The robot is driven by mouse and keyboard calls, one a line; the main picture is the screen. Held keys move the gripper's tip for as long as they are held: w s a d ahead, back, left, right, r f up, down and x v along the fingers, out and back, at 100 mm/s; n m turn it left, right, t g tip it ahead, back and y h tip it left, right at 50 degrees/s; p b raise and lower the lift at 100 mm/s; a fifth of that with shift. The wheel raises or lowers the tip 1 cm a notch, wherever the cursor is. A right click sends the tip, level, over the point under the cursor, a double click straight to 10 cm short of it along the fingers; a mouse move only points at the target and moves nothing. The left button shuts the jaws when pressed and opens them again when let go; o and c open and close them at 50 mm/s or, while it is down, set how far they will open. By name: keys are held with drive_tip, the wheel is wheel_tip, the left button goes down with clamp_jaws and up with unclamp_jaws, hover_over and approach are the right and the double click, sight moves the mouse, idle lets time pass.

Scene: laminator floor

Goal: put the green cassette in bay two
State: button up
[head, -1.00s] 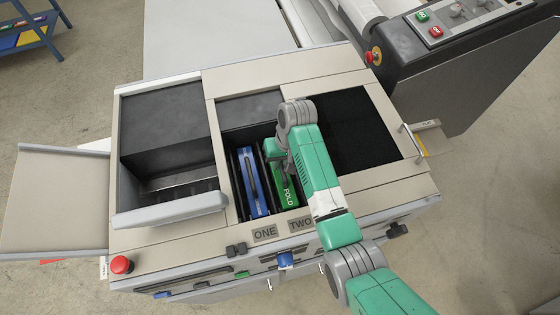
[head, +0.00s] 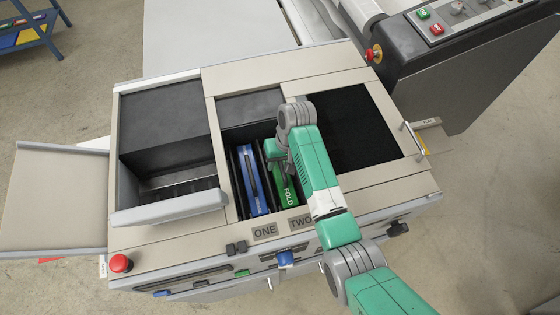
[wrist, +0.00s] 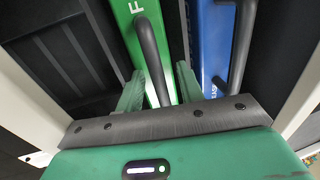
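The green cassette (head: 286,191), marked FOLD, stands upright in the slot above the TWO label (head: 300,224), beside the blue cassette. The wrist view also shows the green cassette (wrist: 129,20) and its dark bar handle (wrist: 150,60). My gripper (head: 281,160) is over the cassette's far part in the head view. In the wrist view, its fingers (wrist: 159,85) are apart, one on each side of the handle, with a gap visible at the right finger. How deep the cassette sits is hard to tell.
The blue cassette (head: 252,180) stands close by above the ONE label (head: 265,231). An open dark compartment (head: 165,130) is to the left and a flat black panel (head: 350,130) to the right. A red button (head: 121,263) is at the front left.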

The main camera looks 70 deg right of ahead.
wheel_tip(320, 180, up, 8)
drive_tip(key=s, duration=0.1)
drive_tip(key=shift+s+d+f, duration=0.15)
drive_tip(key=shift+d, duration=0.3)
drive_tip(key=w+a+r+n+t+h, duration=0.2)
drive_tip(key=w+a+r+t, duration=0.15)
drive_tip(key=w+r, duration=0.45)
drive_tip(key=w+a+r+n+t+h, duration=0.1)
drive_tip(key=w+a+r+t+h, duration=0.2)
drive_tip(key=w+r, duration=0.55)
drive_tip(key=w+a+r+n+t+p, duration=0.1)
drive_tip(key=w+a+r+n+t, duration=0.15)
drive_tip(key=a+r, duration=0.55)
drive_tip(key=w+a+r+n+t+p, duration=0.1)
drive_tip(key=w+a+r+t, duration=0.25)
drive_tip(key=a+r, duration=0.4)
drive_tip(key=s+a+r+n+t+y, duration=0.2)
drive_tip(key=s+a+r+t, duration=0.3)
drive_tip(key=a+r, duration=0.5)
drive_tip(key=s+a+r+n+t+y, duration=0.2)
drive_tip(key=s+a+r+t, duration=0.3)
drive_tip(key=r, duration=1.1)
drive_tip(key=s+a, duration=0.3)
drive_tip(key=a, duration=0.2)
drive_tip(key=shift+s+a+r+t+p, duration=0.15)
drive_tip(key=shift+r+t+p, duration=0.1)
drive_tip(key=shift+t+p, duration=0.1)
